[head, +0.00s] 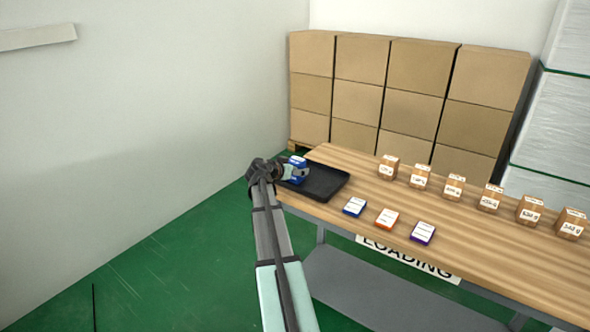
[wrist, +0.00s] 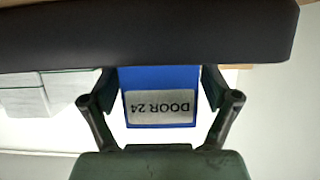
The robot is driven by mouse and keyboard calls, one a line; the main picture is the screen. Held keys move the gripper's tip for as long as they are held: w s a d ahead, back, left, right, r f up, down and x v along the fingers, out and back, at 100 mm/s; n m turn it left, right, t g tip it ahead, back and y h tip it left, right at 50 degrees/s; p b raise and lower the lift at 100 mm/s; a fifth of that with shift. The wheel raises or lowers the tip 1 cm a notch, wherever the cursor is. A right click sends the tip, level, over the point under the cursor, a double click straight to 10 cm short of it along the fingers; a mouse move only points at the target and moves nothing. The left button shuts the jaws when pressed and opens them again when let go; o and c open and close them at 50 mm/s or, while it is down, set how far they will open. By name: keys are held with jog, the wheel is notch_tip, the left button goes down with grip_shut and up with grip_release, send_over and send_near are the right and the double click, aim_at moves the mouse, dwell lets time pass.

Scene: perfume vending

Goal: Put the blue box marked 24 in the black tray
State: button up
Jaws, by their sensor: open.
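The blue box marked 24 (head: 297,165) stands upright at the left end of the black tray (head: 325,191) in the head view. In the wrist view the blue box (wrist: 160,80) shows a white label reading DOOR 24, upside down. Its lower part is hidden by the dark tray wall (wrist: 150,38), so it appears to be inside the tray. My gripper (head: 293,173) is at the box from the left. In the wrist view my gripper (wrist: 160,90) is open, with one finger on each side of the box and narrow gaps beside it.
The tray lies on the far left end of the wooden table (head: 450,240). Blue (head: 354,207), orange (head: 387,219) and purple (head: 422,233) boxes lie near its front edge. Several small brown cartons (head: 454,187) stand in a row behind. Large cartons (head: 410,95) are stacked beyond.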

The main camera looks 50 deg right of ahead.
jog(key=shift+r, duration=0.1)
jog(key=shift+r, duration=0.15)
jog(key=w+v, duration=0.1)
jog(key=v, duration=1.1)
jog(key=a+f+n+y, duration=0.2)
jog(key=a+f, duration=0.4)
jog(key=f, duration=0.4)
jog(key=a+f+n+y, duration=0.2)
jog(key=a+f, duration=0.4)
jog(key=f, duration=0.4)
jog(key=s+a+f+n+g+y, duration=0.1)
jog(key=s+a+f+n+y, duration=0.15)
jog(key=a+f, duration=0.6)
jog(key=s+a+f+n+y, duration=0.1)
jog(key=s+a+f+n, duration=0.2)
jog(key=a+f, duration=0.55)
jog(key=s+a+f+n+g+y, duration=0.2)
jog(key=s+a+f, duration=0.4)
jog(key=s+a, duration=0.2)
jog(key=s+a+f+n+g+y, duration=0.2)
jog(key=s+a+f, duration=0.5)
jog(key=s, duration=0.6)
jog(key=s+a+f+n+g+y, duration=0.2)
jog(key=s+a+f+n, duration=0.2)
jog(key=s+a, duration=0.6)
notch_tip(320, 180, down, 2)
jog(key=shift+s+f+g, duration=0.2)
jog(key=shift+s+g, duration=0.1)
jog(key=shift+s, duration=0.3)
jog(key=shift+d, duration=0.1)
